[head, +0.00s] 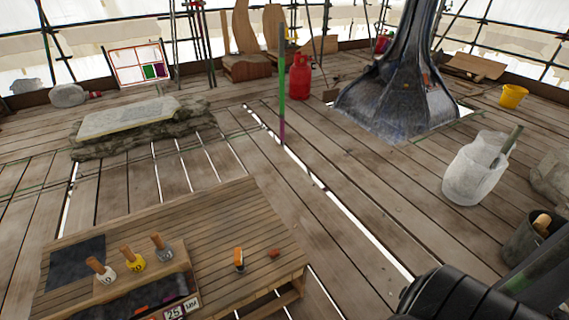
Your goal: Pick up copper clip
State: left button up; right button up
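A small copper-brown piece (273,253) lies on the slatted wooden bench (225,215) near its right edge. It looks like the copper clip, but it is too small to make out its shape. A small upright orange-and-dark item (238,260) stands just left of it, apart from it. Neither of my grippers shows. A black rounded part at the bottom right seems to be my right arm, well to the right of the bench.
Several wooden-handled stamps, including a yellow one (132,259), stand on a wooden rack left on the bench. A dark mat (76,263) lies at the far left. A white sack (473,170) and grey bucket (530,238) stand on the right. Open gaps split the plank floor.

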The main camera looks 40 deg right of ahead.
aim_at(273, 254)
jog(key=z, duration=0.95)
